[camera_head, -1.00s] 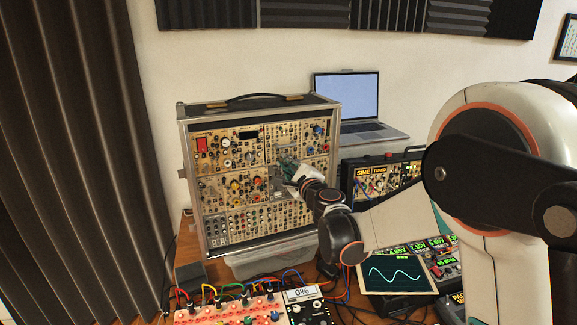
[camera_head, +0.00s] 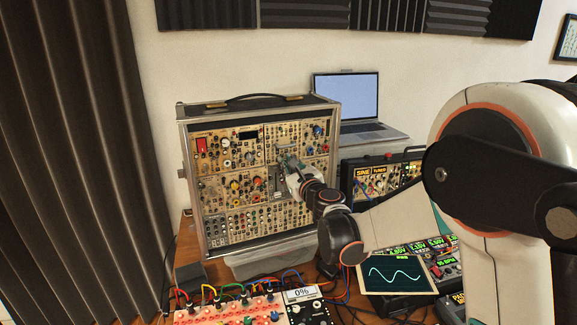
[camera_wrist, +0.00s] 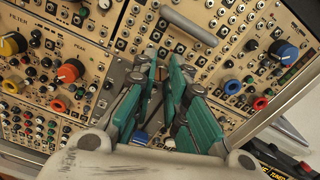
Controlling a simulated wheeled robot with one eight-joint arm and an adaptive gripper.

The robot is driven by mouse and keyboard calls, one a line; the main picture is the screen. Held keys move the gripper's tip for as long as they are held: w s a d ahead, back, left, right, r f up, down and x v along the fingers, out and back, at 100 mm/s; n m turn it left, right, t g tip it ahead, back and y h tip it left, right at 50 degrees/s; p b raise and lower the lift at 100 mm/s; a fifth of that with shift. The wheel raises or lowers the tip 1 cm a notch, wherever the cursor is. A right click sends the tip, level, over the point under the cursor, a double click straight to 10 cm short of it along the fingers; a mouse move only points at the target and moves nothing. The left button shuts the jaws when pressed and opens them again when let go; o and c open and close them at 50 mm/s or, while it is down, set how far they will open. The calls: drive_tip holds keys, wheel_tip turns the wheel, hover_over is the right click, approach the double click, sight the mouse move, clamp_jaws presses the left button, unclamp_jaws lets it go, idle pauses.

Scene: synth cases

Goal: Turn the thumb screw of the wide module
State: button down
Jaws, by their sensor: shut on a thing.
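My gripper (camera_head: 287,160) is at the front of the synth case, near its middle. In the wrist view the green-padded fingers (camera_wrist: 166,62) point at the tan panels and have a narrow gap between their tips. They are shut on a small part at the panel face, which I take to be the thumb screw; the fingers mostly hide it. The panel at the tips, apparently the wide module (camera_wrist: 150,25), carries many small jacks and knobs. A grey bar handle (camera_wrist: 188,27) sits just beyond the tips.
A red-and-white control box (camera_head: 230,312) with cables and a screen with a sine wave (camera_head: 397,274) lie in front. Coloured knobs (camera_wrist: 68,72) flank the fingers.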

drive_tip(key=shift+s+f, duration=0.1)
idle(0.4)
drive_tip(key=c, duration=1.6)
unclamp_jaws()
drive_tip(key=shift+a, duration=0.15)
drive_tip(key=shift+o, duration=0.2)
drive_tip(key=v, duration=1.2)
